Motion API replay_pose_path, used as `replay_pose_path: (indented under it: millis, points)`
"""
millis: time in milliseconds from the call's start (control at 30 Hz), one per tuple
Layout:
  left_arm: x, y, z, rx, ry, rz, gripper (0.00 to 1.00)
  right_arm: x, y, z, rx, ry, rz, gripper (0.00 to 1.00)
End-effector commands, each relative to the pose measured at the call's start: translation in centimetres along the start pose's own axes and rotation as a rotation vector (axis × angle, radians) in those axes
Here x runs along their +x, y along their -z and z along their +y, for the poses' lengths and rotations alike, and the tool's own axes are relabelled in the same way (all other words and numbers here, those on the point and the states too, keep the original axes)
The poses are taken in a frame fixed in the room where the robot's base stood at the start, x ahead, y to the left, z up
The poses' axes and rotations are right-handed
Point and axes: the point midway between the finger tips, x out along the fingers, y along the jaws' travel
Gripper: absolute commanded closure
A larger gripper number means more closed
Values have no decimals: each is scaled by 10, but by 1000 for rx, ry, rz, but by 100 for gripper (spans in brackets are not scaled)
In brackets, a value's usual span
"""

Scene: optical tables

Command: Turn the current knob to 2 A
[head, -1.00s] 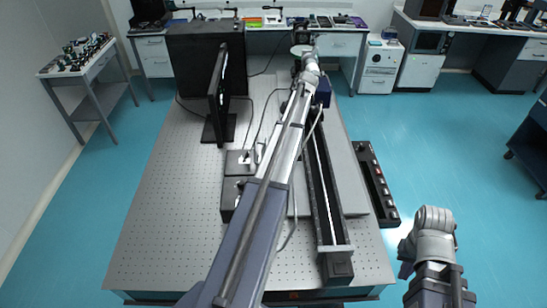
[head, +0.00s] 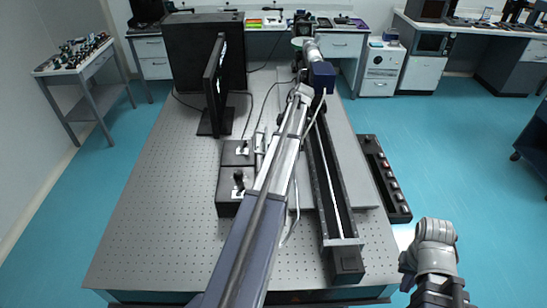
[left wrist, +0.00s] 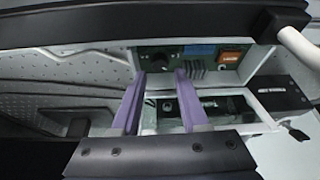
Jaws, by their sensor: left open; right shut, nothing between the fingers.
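In the left wrist view, a round black knob (left wrist: 154,57) sits on a green panel (left wrist: 203,52) with a blue block and an orange part to its right. Its marks are too small to read. My left gripper (left wrist: 160,76) is open and empty; its two purple fingers point toward the panel, with the knob just beyond their tips and roughly between them. I cannot tell the exact gap. In the head view, my left arm hides the knob, its panel and most of this gripper. My right gripper (head: 407,268) is shut and empty at the lower right, clear of the table.
The perforated optical table (head: 150,215) carries a monitor (head: 214,85), two small black boxes (head: 232,180) and a long dark rail (head: 333,205) beside my left arm. A black strip with buttons (head: 385,178) lies along the right edge. The left side of the table is largely bare.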

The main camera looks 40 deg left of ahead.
Motion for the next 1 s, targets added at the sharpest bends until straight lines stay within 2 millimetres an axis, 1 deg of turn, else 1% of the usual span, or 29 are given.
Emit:
replay_pose_path:
  millis: [33,100,233,367,633,1000]
  points:
    - [15,-2,0,0,0,0,56,15,1,-1,0,0,0,100]
    - [25,-2,0,0,0,0,56,24,1,-2,0,0,0,100]
    - [37,-1,0,-1,0,0,56,35,2,-3,0,0,0,100]
    - [42,0,0,-1,0,0,56,39,2,-4,0,0,0,100]
    - [41,0,0,0,-1,0,57,38,2,-4,0,0,0,100]
    - [41,0,0,0,-1,0,98,38,2,-4,0,0,0,100]
